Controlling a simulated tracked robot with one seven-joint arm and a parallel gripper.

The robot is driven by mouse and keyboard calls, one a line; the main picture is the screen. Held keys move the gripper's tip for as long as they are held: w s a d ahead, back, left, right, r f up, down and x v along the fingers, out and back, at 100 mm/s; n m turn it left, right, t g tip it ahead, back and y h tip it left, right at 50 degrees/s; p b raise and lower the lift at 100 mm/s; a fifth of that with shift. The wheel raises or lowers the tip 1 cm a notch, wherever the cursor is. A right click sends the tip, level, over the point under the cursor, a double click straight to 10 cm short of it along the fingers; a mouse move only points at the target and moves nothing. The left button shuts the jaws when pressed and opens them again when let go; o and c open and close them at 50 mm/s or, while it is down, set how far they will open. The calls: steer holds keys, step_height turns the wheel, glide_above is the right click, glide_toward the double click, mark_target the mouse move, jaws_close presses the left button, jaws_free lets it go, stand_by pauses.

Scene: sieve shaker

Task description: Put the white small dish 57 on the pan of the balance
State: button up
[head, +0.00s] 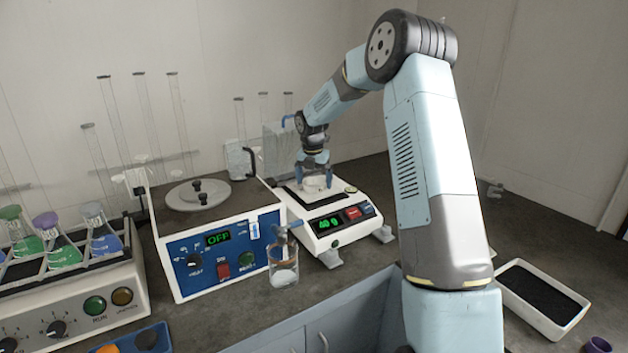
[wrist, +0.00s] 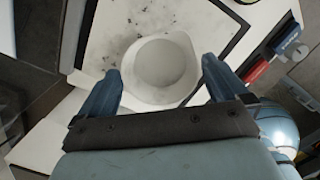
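The white small dish (wrist: 163,68) is a round, shallow, empty-looking dish with a small lip. It sits upright over the light pan (wrist: 108,28) of the balance and appears to rest on it; the dish also shows in the head view (head: 315,183). The balance (head: 328,224) is white, with a lit green display reading about 40.9. My gripper (wrist: 160,75) points down with one blue finger on each side of the dish. The fingertips are at or very near the dish's sides; whether they touch it is unclear. The number 57 is not legible.
A blue-fronted sieve shaker (head: 222,252) with a plate and black knobs stands left of the balance. A rack of coloured flasks (head: 65,265) is far left. A white tray with dark lining (head: 541,298) lies right.

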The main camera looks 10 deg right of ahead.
step_height(320, 180, up, 12)
steer(key=s, duration=0.1)
steer(key=s+a+r+m+t, duration=0.1)
steer(key=s+a+r+m, duration=0.1)
steer(key=s+r+m, duration=0.75)
steer(key=s+d+r+m+t, duration=0.1)
steer(key=s+r+m+t, duration=0.15)
steer(key=s+m, duration=1.7)
steer(key=s+f, duration=0.1)
steer(key=s, duration=0.8)
steer(key=s+d+f, duration=0.1)
steer(key=s+f, duration=0.1)
steer(key=s, duration=0.7)
steer(key=shift+s+f+t+y, duration=0.3)
steer(key=shift+s+t+y, duration=0.05)
steer(key=shift+t+y, duration=0.1)
